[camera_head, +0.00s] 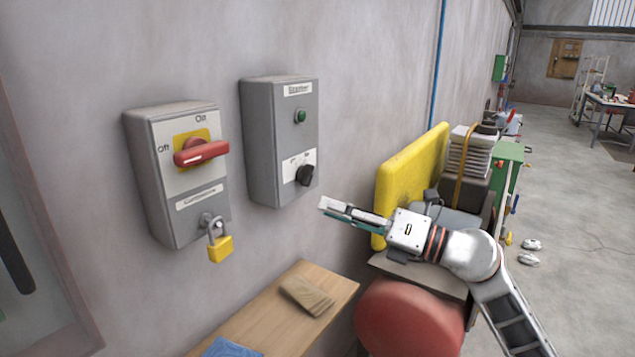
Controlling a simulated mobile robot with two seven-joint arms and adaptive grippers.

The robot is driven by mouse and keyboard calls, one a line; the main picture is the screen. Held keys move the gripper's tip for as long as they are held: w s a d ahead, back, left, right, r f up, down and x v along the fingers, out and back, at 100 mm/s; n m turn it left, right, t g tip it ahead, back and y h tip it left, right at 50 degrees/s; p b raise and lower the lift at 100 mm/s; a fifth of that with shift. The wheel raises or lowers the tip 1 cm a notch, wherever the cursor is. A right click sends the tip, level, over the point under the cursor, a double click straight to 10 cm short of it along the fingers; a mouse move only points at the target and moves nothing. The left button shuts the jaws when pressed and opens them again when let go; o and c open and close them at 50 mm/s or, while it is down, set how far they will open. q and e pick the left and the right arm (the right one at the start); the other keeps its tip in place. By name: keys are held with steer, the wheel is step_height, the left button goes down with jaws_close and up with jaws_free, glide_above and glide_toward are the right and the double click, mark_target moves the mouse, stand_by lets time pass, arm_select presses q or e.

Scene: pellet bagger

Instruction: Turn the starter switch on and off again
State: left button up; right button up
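A grey wall box (262,150) has a label at its top, too small to read surely, a green round button or lamp (300,116) and a black rotary knob (305,175) on a white plate. The knob sits tilted; its exact setting is unclear. To its left, a second grey box (165,215) carries a red handle (202,152) on a yellow plate marked On and Off. The handle lies about level. My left gripper is out of view.
A yellow padlock (220,248) hangs below the left box. A wooden shelf (262,308) below holds a wooden block (306,295) and a blue cloth (232,347). A yellow panel (405,178) and red rounded part (405,318) are near my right arm. Open floor lies at right.

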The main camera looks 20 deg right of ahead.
mark_target(311, 179)
steer(key=w+d+r+n+h, duration=0.1)
steer(key=w+d+r+h, duration=0.1)
steer(key=d+r+h, duration=0.1)
steer(key=shift+t, duration=0.3)
steer(key=p+x, duration=0.1)
steer(key=x, duration=0.6)
steer(key=shift+w+r, duration=0.1)
steer(key=shift+w, duration=0.25)
steer(key=shift+c, duration=0.4)
jaws_close()
